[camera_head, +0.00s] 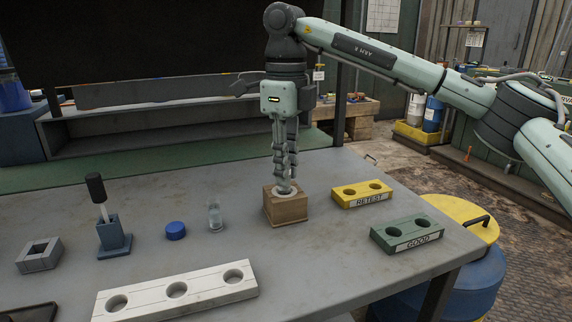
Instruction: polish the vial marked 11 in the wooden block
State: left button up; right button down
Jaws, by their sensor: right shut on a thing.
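The wooden block (286,210) stands upright on the grey table, right of centre. My right gripper (285,189) points straight down over it. Its fingers are shut on the vial (281,195) at the block's top opening. Only a pale rim of that vial shows; the fingers and block hide the rest, and no number can be read. Another small clear vial (215,218) stands on the table left of the block. A blue cap (175,231) lies left of that vial. My left gripper is not in view.
A blue holder (114,240) with a black-handled tool (96,188) and a grey square holder (39,256) stand at left. A white rack (205,290) with three empty holes lies in front. The yellow RETEST rack (361,194) and green GOOD rack (412,234) are at right, near the table edge.

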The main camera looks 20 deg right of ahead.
jog(key=shift+f+b, duration=0.55)
jog(key=shift+f, duration=0.6)
jog(key=shift+r+p, duration=0.5)
jog(key=shift+r, duration=0.05)
jog(key=shift+f, duration=0.15)
jog(key=shift+f+b, duration=0.3)
jog(key=shift+f, duration=0.05)
jog(key=shift+r+p, duration=0.45)
notch_tip(320, 180, up, 7)
jog(key=p, duration=0.5)
